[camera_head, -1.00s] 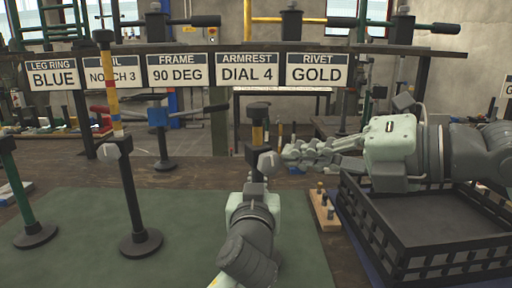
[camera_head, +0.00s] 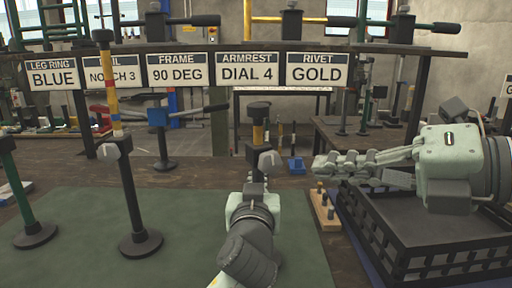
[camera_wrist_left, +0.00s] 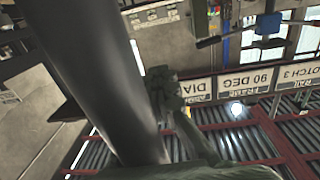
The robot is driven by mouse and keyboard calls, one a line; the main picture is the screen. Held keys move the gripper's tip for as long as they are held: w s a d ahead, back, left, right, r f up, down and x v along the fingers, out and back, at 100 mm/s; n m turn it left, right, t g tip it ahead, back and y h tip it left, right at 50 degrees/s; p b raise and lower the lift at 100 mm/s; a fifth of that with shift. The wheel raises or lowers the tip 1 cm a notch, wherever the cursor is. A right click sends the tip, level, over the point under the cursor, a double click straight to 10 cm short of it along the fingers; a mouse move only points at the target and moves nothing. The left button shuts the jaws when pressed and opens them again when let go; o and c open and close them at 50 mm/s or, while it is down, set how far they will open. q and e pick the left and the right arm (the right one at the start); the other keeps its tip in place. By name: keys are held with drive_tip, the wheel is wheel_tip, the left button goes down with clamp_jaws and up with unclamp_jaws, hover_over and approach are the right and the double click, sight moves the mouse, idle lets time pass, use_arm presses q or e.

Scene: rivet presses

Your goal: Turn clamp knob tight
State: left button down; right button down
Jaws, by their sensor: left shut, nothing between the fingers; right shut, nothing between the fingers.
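A similar grey knob (camera_head: 108,152) is on a taller post (camera_head: 128,190) at the left. A large dark cylinder (camera_wrist_left: 95,75) fills much of the left wrist view.
A black crate (camera_head: 425,262) stands under my right arm. A wooden block with pegs (camera_head: 324,208) lies beside it, and a small blue block (camera_head: 296,166) lies behind. A blue clamp stand (camera_head: 159,118) is at the back left. The green mat (camera_head: 190,215) has free room.

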use_arm(q)
drive_tip(key=c, duration=1.8)
unclamp_jaws()
